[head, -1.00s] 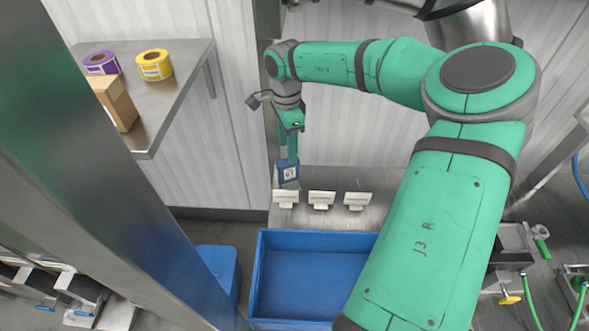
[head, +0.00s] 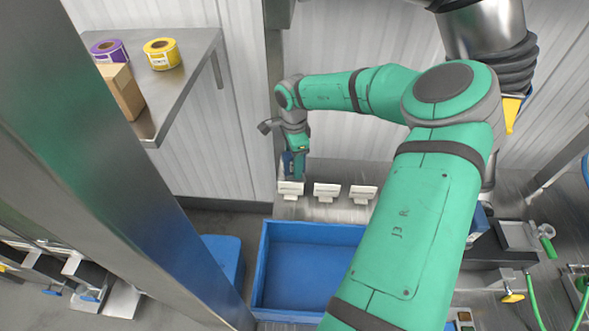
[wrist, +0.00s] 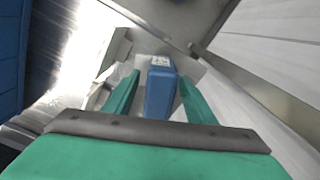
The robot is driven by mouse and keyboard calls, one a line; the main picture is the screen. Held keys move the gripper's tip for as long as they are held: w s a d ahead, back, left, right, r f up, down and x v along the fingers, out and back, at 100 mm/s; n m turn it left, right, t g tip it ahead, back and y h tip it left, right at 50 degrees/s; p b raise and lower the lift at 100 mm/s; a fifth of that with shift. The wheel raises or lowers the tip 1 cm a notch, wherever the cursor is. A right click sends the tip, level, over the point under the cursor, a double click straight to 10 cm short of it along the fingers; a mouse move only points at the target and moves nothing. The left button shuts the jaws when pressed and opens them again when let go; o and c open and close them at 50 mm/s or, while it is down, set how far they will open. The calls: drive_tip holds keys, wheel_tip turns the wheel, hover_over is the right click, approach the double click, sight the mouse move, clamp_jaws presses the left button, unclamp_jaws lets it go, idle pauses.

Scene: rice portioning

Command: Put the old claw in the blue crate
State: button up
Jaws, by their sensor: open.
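A blue piece with a white printed label, which I take to be the old claw (head: 287,164), stands upright at the leftmost white holder (head: 290,188) by the back wall. My gripper (head: 297,168) is down at the blue piece, its green fingers open. In the wrist view the blue piece (wrist: 161,92) lies between the two fingers (wrist: 159,80), with a visible gap on each side. Its lower end is hidden. The blue crate (head: 305,275) stands in front of the holders; the part I see is empty, and my arm covers its right side.
Two more white holders (head: 326,192) (head: 362,194) stand to the right, empty. A steel post (head: 110,180) crosses the left side. A shelf (head: 190,85) holds tape rolls and a carton (head: 122,92). A second blue container (head: 226,258) sits left of the crate.

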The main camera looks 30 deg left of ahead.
clamp_jaws()
